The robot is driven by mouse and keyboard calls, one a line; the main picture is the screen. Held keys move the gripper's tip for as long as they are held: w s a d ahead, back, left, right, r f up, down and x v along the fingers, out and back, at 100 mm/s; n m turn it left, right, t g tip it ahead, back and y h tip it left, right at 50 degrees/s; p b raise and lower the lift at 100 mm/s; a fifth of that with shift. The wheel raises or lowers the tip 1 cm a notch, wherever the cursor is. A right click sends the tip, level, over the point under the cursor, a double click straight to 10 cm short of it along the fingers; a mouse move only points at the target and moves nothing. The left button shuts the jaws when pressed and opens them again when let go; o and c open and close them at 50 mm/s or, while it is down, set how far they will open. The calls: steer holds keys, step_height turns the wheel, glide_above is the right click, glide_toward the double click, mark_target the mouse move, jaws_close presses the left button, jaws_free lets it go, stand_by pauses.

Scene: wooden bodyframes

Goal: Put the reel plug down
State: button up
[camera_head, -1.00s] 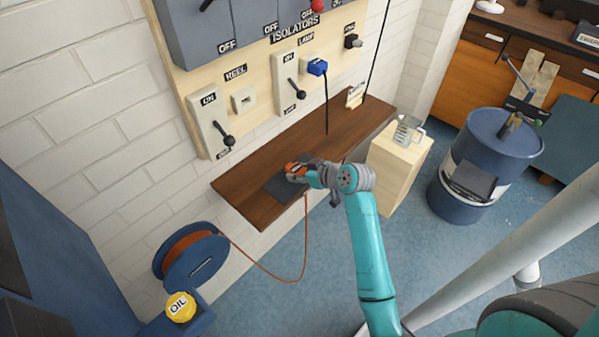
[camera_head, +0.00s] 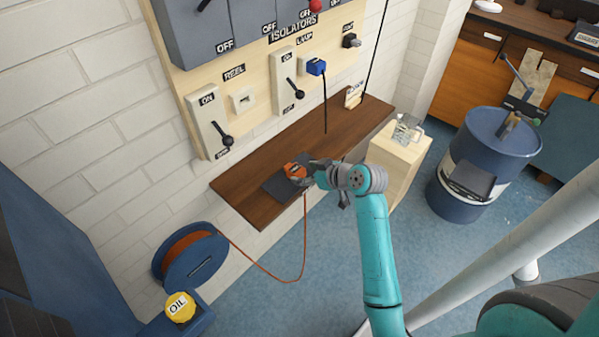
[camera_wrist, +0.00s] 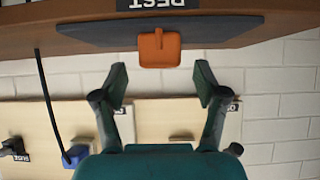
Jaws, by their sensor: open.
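The orange reel plug (camera_head: 296,170) rests on a dark mat (camera_head: 279,188) on the brown wooden shelf. Its orange cord hangs over the shelf's front edge. My gripper (camera_head: 314,172) is just to the right of the plug in the head view. In the wrist view, which is upside down, the plug (camera_wrist: 160,47) sits on the dark mat (camera_wrist: 100,33). There my gripper (camera_wrist: 162,82) has its two fingers spread wide, with nothing between them, and the plug lies just beyond the fingertips.
The wall board holds a socket marked REEL (camera_head: 243,99), switch levers and a blue plug (camera_head: 316,67). A blue cord reel (camera_head: 190,257) stands lower left. A pale block with a glass jug (camera_head: 407,128) and a blue drum (camera_head: 487,165) stand right.

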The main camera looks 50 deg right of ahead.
steer(key=v, duration=0.8)
steer(key=s+a+f+m+h, duration=0.1)
steer(key=s+a+f+m, duration=0.1)
steer(key=s+a+f, duration=0.45)
steer(key=s+a+f+m+h, duration=0.1)
steer(key=s+a+f, duration=0.25)
steer(key=a, duration=0.65)
steer(key=s+a+r+n+t, duration=0.1)
steer(key=s+a+r, duration=0.3)
steer(key=s, duration=0.5)
steer(key=s+a+r+n+t+y, duration=0.1)
steer(key=s+a+r, duration=0.3)
steer(key=s, duration=0.6)
step_height(320, 180, up, 2)
steer(key=shift+s+a+n+t+y, duration=0.2)
steer(key=shift+a+n+t+y, duration=0.1)
steer(key=shift+t, duration=0.5)
